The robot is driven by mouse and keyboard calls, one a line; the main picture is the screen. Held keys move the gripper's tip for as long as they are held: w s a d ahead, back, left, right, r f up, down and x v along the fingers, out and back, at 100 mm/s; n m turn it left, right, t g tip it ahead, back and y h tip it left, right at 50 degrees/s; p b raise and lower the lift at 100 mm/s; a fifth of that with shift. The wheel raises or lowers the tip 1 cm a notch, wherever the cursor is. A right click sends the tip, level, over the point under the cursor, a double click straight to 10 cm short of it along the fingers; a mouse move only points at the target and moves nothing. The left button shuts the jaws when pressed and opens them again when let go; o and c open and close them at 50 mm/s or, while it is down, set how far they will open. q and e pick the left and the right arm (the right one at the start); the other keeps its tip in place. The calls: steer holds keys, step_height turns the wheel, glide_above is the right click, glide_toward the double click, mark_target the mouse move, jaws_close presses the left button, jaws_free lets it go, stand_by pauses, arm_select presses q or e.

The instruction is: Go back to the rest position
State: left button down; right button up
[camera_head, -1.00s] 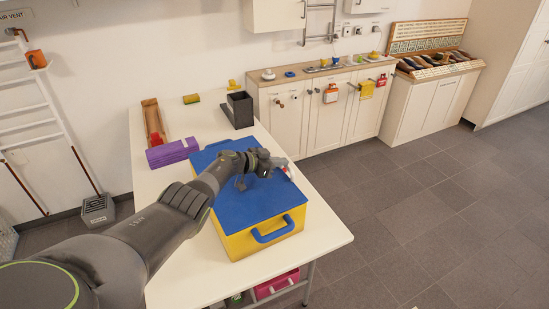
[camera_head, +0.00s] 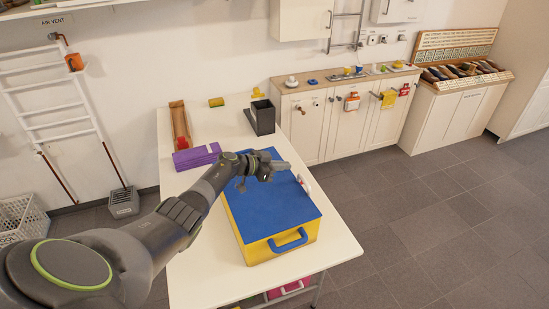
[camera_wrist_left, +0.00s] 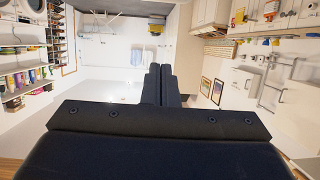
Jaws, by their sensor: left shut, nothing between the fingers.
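My left gripper (camera_head: 284,165) is shut and empty, in front of the far part of the blue lid in the head view; I cannot tell how high above it. In the left wrist view its two dark fingers (camera_wrist_left: 161,85) lie together with nothing between them. My left arm comes in from the lower left and reaches over the table. My right gripper is not in view.
A yellow box with a blue lid (camera_head: 264,213) stands on the white table (camera_head: 193,265). A purple block (camera_head: 196,156), a black holder (camera_head: 262,117) and a wooden tray (camera_head: 180,125) stand behind it. Cabinets (camera_head: 340,128) line the wall. Open floor (camera_head: 420,220) lies right.

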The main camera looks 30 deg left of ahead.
arm_select(q)
steer(key=shift+s+a+r, duration=0.85)
steer(key=shift+s+r, duration=0.15)
steer(key=shift+s, duration=0.15)
steer(key=shift+d, duration=0.1)
